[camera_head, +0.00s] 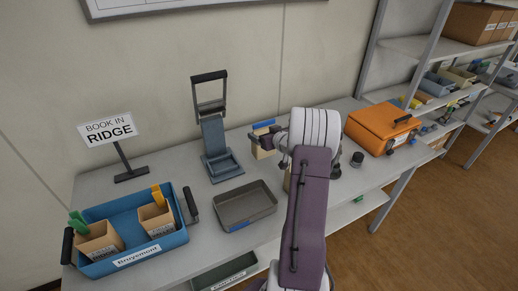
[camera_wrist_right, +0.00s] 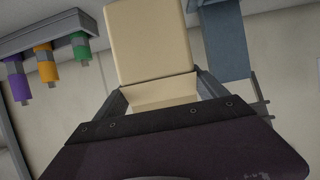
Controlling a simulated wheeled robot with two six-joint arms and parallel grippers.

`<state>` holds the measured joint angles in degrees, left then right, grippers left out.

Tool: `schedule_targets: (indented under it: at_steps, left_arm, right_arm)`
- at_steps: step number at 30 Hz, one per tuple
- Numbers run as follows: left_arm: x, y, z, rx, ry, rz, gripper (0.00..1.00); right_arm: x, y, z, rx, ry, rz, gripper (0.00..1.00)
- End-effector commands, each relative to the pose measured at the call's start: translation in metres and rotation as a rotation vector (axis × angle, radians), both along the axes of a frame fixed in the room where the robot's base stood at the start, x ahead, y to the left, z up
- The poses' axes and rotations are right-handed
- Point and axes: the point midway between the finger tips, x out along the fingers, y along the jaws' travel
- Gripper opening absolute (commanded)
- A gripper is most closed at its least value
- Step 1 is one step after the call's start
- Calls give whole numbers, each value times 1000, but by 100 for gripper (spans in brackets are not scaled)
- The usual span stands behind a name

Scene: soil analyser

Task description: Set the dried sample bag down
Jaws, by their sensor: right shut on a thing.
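My right gripper (camera_head: 265,136) is shut on a tan sample bag (camera_head: 262,153), above the bench at its back middle. A blue piece (camera_head: 263,123) shows at the bag's top. In the right wrist view the bag (camera_wrist_right: 152,45) is a plain beige shape between the two fingers (camera_wrist_right: 163,92). Whether its base touches the bench cannot be told. A grey metal tray (camera_head: 225,211) with a blue label stands to the left of the bag on the bench. My left gripper is not in view.
A blue-grey lever device (camera_head: 217,145) stands left of the gripper. A blue "Bruyemont" crate (camera_head: 176,240) holds two tan bags with green and yellow clips. An orange case (camera_head: 377,130) is at right. A rack (camera_wrist_right: 35,42) with purple, orange and green pieces shows in the wrist view.

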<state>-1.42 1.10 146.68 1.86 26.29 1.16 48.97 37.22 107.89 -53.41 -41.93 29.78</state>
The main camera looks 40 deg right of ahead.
Motion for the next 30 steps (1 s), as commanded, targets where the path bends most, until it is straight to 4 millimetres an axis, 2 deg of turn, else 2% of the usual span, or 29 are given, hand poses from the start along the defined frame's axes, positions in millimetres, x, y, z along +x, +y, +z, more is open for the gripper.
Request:
schedule_targets:
  at_steps: [3, 6, 11, 18, 29, 30]
  left_arm:
    - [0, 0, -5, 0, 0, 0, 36]
    - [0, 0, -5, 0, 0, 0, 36]
    - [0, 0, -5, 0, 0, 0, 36]
    - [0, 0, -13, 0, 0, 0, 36]
    - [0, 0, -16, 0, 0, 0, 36]
    - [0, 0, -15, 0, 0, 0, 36]
  right_arm:
    - [21, 7, -13, -1, -2, 2, 20]
    - [29, 8, -17, -1, -3, 0, 20]
    - [30, 8, -20, 0, -2, -1, 20]
    - [30, 8, -57, 0, -1, -1, 20]
    - [30, 8, -61, -1, -3, -1, 20]
    - [29, 8, -61, 0, -1, -1, 90]
